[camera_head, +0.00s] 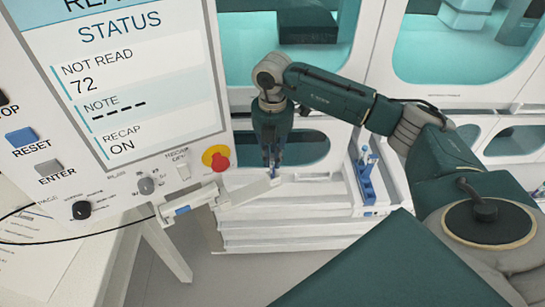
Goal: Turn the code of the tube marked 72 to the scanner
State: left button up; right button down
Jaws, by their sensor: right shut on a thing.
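My right gripper (270,168) points down over the white track (247,192) beside the panel. Its fingers are shut on a small tube, of which only a little blue shows between the fingertips. The tube's number and code are too small or hidden to read. The status screen (140,75) at the left reads "NOT READ 72", with dashes under "NOTE" and "RECAP ON". I cannot tell for certain which part is the scanner. My left gripper is not in view.
A blue rack (366,185) with small tubes stands to the right of the gripper. A red emergency button (219,162) on a yellow base sits on the panel's right edge, close to the gripper. Black cable (70,241) hangs at lower left. Floor shows below the white machine.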

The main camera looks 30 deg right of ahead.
jog(key=c, duration=1.6)
grip_release()
jog(key=shift+c, duration=0.2)
notch_tip(320, 180, up, 12)
